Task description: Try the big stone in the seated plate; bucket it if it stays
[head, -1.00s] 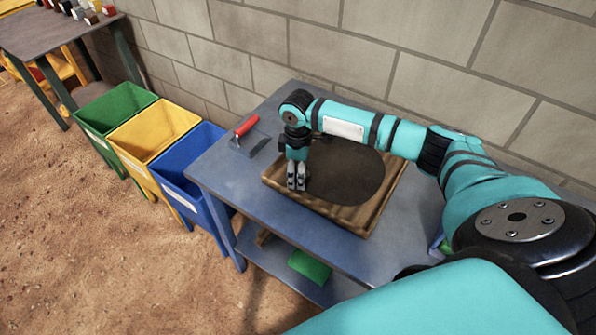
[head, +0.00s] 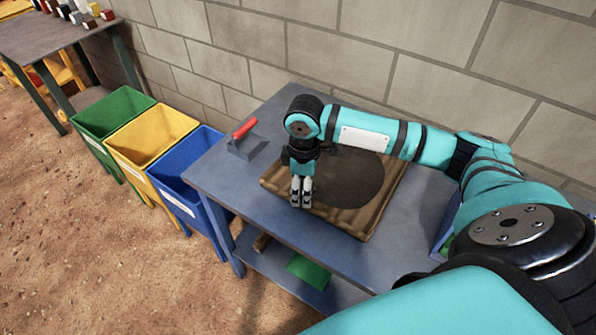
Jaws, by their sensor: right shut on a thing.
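A wooden-framed square tray (head: 375,222) with a dark round area (head: 352,183) inside lies on the blue-grey workbench. I cannot tell whether the dark area is the plate. My right gripper (head: 301,201) points down over the tray's near left edge. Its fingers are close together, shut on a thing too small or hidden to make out. No big stone shows clearly. My arm covers the far part of the tray. A green bin (head: 113,113), a yellow bin (head: 150,140) and a blue bin (head: 196,182) stand left of the bench. My left gripper is out of view.
The lower shelf holds a green piece (head: 308,271) and a small wooden block (head: 262,243). A block wall runs behind. Another table (head: 52,38) with several small blocks stands far left. The sandy floor in front is clear.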

